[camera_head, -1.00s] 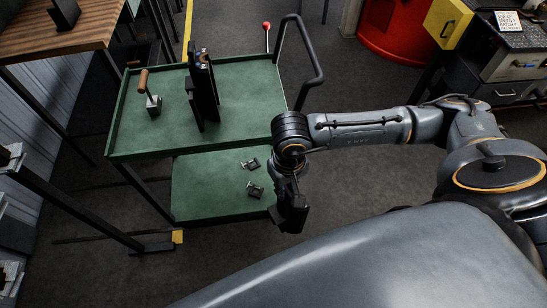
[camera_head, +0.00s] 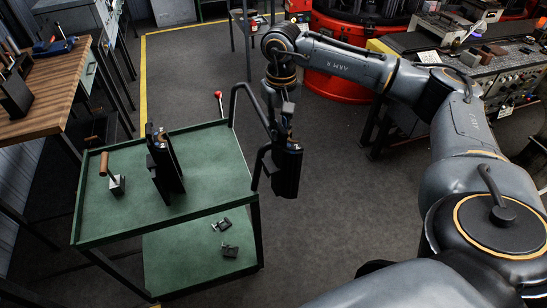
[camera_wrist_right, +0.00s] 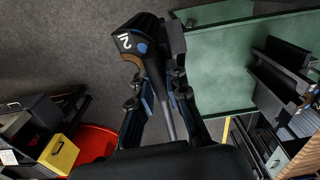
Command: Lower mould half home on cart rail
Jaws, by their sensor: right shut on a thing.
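My right gripper (camera_head: 284,125) is shut on a dark mould half (camera_head: 288,170), which hangs upright below it, beside the right end of the green cart. In the right wrist view the gripper (camera_wrist_right: 160,80) holds the mould half (camera_wrist_right: 142,42), which shows a white "2" and blue and brown parts. On the cart's green top (camera_head: 215,165) stand upright dark mould pieces (camera_head: 166,165); the wrist view shows them too (camera_wrist_right: 280,70). The rail under them is hard to make out. My left gripper is not in view.
The cart's black push handle (camera_head: 240,92) rises close beside the held half. A wooden bench (camera_head: 45,100) is at left; open floor lies right of the cart.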

